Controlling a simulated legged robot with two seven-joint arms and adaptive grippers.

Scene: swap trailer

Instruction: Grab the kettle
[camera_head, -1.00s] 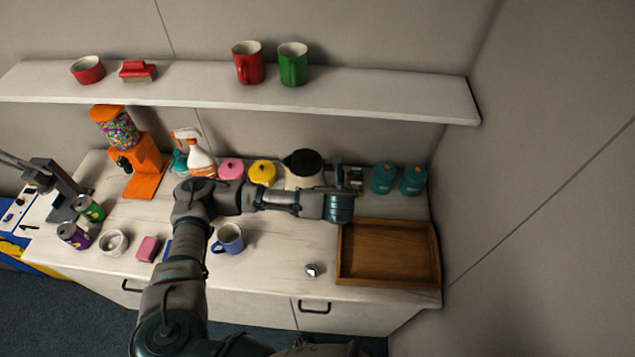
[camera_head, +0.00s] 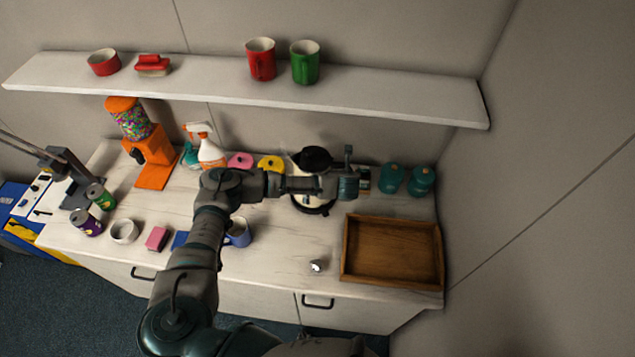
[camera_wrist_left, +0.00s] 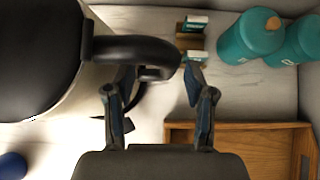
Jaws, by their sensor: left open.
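The kettle (camera_head: 313,158) has a black lid and a pale body and stands at the back of the counter. My left arm crosses in front of it and hides much of its body. In the left wrist view, the kettle's dark lid fills the upper left, and its black handle (camera_wrist_left: 135,48) reaches right, towards the fingertips. My left gripper (camera_head: 348,182) is at the right side of the kettle. Its fingers are apart in the left wrist view (camera_wrist_left: 158,82), with the handle's end near the gap between them; I cannot tell whether they touch it. My right gripper is not in view.
Two teal bottles (camera_head: 406,180) and small boxes (camera_wrist_left: 193,40) stand right of the kettle. A wooden tray (camera_head: 393,283) lies at front right. A blue mug (camera_head: 240,236) is near my forearm. A shelf (camera_head: 215,92) with mugs hangs above. The counter's front middle is mostly clear.

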